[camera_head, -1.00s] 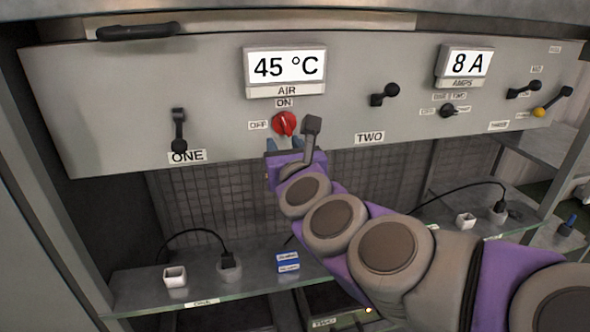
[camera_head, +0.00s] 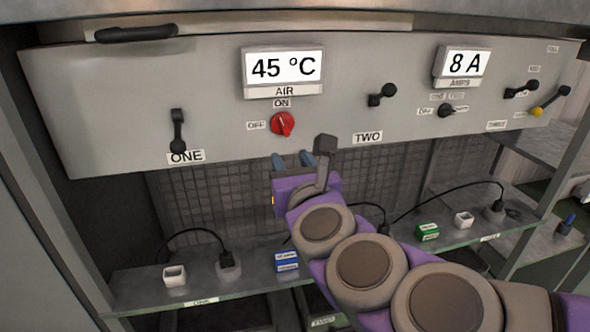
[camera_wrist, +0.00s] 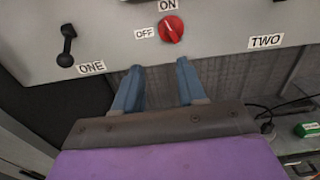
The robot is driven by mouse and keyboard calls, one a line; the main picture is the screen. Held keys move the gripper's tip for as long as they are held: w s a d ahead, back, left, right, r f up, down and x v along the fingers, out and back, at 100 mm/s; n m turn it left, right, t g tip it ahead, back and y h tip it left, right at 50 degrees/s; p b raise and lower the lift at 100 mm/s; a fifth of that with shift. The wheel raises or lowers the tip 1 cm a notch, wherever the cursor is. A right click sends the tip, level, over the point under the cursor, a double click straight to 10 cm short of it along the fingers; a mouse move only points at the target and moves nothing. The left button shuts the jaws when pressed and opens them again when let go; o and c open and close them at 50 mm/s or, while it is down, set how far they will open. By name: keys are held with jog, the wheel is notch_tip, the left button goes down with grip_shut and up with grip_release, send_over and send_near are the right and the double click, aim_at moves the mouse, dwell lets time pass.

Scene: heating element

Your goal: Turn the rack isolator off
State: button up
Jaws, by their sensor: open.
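A red rotary knob (camera_head: 283,124) is on the grey panel under the AIR display, with an ON label above it and an OFF label to its left. It also shows in the wrist view (camera_wrist: 171,29), with a thin white line on its face. I cannot tell for certain which label the line marks. My gripper (camera_head: 293,160) is just below the knob, near the panel's lower edge, apart from it. In the wrist view its two blue fingers (camera_wrist: 160,68) are spread with nothing between them, and the knob is beyond their tips.
Black levers labelled ONE (camera_head: 178,131) and TWO (camera_head: 382,95) flank the knob. A small black selector (camera_head: 446,111) sits under the AMPS display (camera_head: 462,64). Below, a shelf (camera_head: 140,290) holds a blue block (camera_head: 287,261), a green block (camera_head: 427,231) and cabled plugs.

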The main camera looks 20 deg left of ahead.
jog(key=v, duration=0.2)
jog(key=shift+s+d, duration=0.2)
jog(key=shift+s, duration=0.1)
dwell(0.3)
dwell(0.4)
jog(key=b+v, duration=0.5)
jog(key=v, duration=1.2)
jog(key=shift+s, duration=0.15)
jog(key=shift+f, duration=0.15)
